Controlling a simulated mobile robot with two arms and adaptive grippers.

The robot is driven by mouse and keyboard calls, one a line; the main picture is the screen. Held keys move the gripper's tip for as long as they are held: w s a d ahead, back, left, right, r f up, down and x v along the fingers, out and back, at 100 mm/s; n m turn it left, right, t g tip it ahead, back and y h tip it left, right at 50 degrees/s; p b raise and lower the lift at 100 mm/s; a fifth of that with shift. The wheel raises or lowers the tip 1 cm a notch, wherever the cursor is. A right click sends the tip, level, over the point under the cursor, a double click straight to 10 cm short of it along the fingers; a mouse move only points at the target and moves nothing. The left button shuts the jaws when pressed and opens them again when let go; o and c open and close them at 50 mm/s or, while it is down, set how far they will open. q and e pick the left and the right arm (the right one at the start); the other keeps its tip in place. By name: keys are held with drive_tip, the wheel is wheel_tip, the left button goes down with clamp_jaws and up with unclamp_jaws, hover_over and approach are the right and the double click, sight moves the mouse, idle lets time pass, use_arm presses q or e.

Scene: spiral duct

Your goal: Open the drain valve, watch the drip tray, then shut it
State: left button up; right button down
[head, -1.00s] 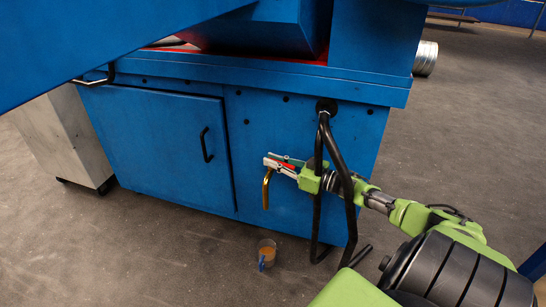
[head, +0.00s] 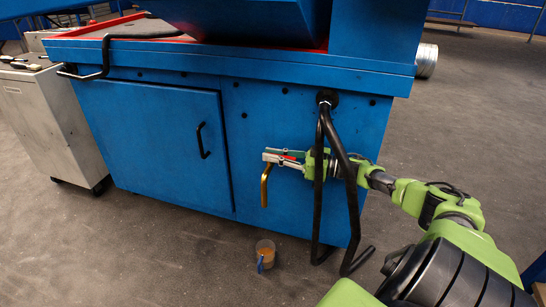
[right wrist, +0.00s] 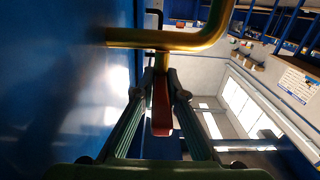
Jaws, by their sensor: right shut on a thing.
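The drain valve is a bent brass pipe (head: 265,186) on the blue machine's front, its open end pointing down. Its red lever (head: 291,157) lies between the fingers of my right gripper (head: 276,158), which is shut on it. The right wrist view shows the red lever (right wrist: 162,110) between the fingertips and the brass pipe (right wrist: 170,38) beyond. Below the spout, a clear cup (head: 265,252) with amber liquid and a blue handle stands on the floor. No flow from the spout is discernible. No separate drip tray can be identified. My left gripper is out of view.
Black bent tubes (head: 325,170) hang from the machine close around my right wrist. A cabinet door with a black handle (head: 203,141) is left of the valve. A grey cabinet (head: 50,120) stands at the left.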

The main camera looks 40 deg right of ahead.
drive_tip(key=shift+f, duration=0.1)
drive_tip(key=c, duration=2)
unclamp_jaws()
drive_tip(key=shift+c, duration=0.2)
drive_tip(key=v, duration=1.2)
drive_tip(key=shift+f, duration=0.1)
